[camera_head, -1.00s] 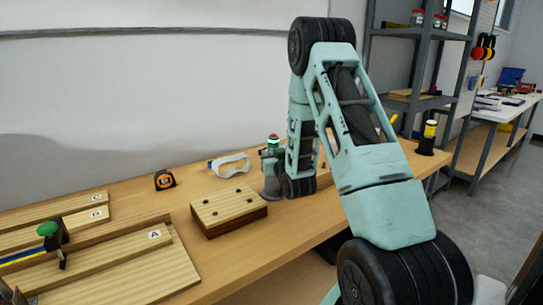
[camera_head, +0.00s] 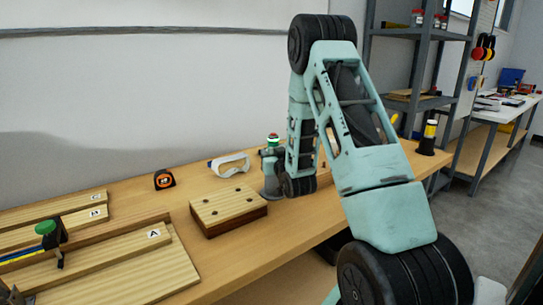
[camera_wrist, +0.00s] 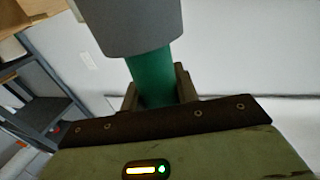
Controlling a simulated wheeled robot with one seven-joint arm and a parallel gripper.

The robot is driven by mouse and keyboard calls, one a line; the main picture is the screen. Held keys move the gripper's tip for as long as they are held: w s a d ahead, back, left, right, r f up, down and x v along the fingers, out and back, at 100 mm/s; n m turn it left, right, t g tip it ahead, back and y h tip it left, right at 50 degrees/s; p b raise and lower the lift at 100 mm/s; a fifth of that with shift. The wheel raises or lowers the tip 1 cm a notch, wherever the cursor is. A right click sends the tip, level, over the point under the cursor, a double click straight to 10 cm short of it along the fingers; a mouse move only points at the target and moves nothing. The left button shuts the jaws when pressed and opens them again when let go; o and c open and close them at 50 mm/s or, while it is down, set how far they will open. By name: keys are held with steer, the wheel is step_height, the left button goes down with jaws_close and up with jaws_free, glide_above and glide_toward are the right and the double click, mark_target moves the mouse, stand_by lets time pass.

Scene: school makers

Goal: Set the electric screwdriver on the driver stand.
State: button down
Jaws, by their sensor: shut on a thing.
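My gripper (camera_wrist: 155,95) is shut on the green part of an upright thing, which I take to be the electric screwdriver (camera_wrist: 150,72). A wider grey cylinder (camera_wrist: 130,22) adjoins the green part in the wrist view. I cannot tell whether it belongs to the screwdriver or is a separate holder. In the head view a grey and green upright thing with a red and white top (camera_head: 272,172) shows beside my arm at the bench. My arm hides the fingers there. I cannot clearly identify the driver stand.
A wooden block with dark dots (camera_head: 228,208) lies close left on the bench (camera_head: 240,262). Goggles (camera_head: 229,164) and a tape measure (camera_head: 164,179) are behind. Lettered boards (camera_head: 130,264) fill the left.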

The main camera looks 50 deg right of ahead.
steer(key=shift+f+b, duration=0.6)
steer(key=shift+f, duration=0.05)
stand_by(0.3)
steer(key=c, duration=1.3)
jaws_free()
steer(key=shift+r, duration=0.1)
steer(key=shift+c, duration=0.2)
steer(key=shift+s, duration=0.1)
